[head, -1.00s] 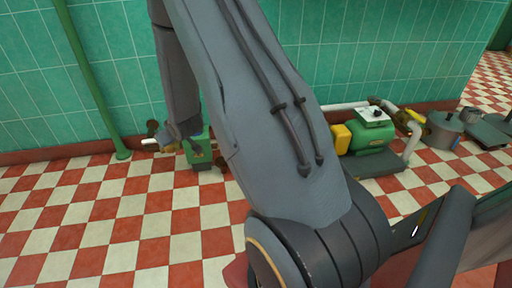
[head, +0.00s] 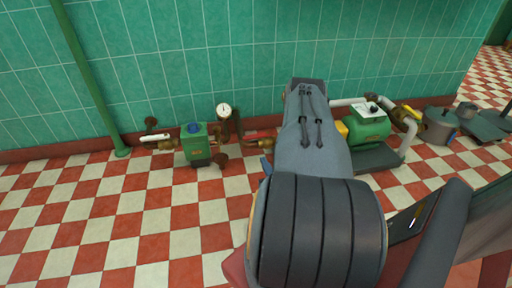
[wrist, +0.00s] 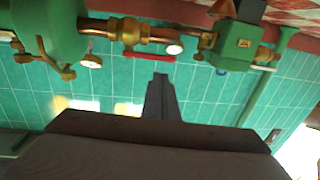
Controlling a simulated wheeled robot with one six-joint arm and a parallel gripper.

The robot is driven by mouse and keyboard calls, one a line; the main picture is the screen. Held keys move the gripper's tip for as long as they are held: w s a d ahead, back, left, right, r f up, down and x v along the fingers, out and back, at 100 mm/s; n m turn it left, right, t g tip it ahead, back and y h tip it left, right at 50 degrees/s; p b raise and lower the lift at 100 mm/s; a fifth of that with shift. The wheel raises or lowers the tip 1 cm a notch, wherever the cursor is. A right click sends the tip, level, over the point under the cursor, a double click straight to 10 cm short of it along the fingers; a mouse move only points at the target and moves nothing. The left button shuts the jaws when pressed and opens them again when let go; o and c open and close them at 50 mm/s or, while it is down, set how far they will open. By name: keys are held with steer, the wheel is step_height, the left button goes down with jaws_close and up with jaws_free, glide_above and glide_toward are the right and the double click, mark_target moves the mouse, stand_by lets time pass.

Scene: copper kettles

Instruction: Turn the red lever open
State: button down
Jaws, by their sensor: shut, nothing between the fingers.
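The red lever (head: 262,134) is on a brass valve in the pipe line along the wall, just left of my arm in the head view. In the wrist view the red lever (wrist: 150,57) lies along the pipe by the brass valve body (wrist: 130,32). My gripper (wrist: 160,76) is shut and empty. Its narrow fingertips point at the lever, and a small gap shows between them in the picture; depth is hard to judge. My arm hides the gripper in the head view.
A green box unit (head: 194,146) and a white dial gauge (head: 224,111) stand left of the lever. A green pump (head: 367,130) is to the right. A green vertical pipe (head: 88,75) runs up the tiled wall. The checkered floor (head: 150,215) in front is clear.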

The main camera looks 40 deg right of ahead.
steer(key=b, duration=0.5)
glide_toward(252, 139)
steer(key=x, duration=0.4)
steer(key=shift+w+d+f, duration=0.1)
steer(key=shift+w+f, duration=0.05)
steer(key=shift+w, duration=0.1)
steer(key=shift+b+x, duration=0.5)
steer(key=shift+x, duration=0.35)
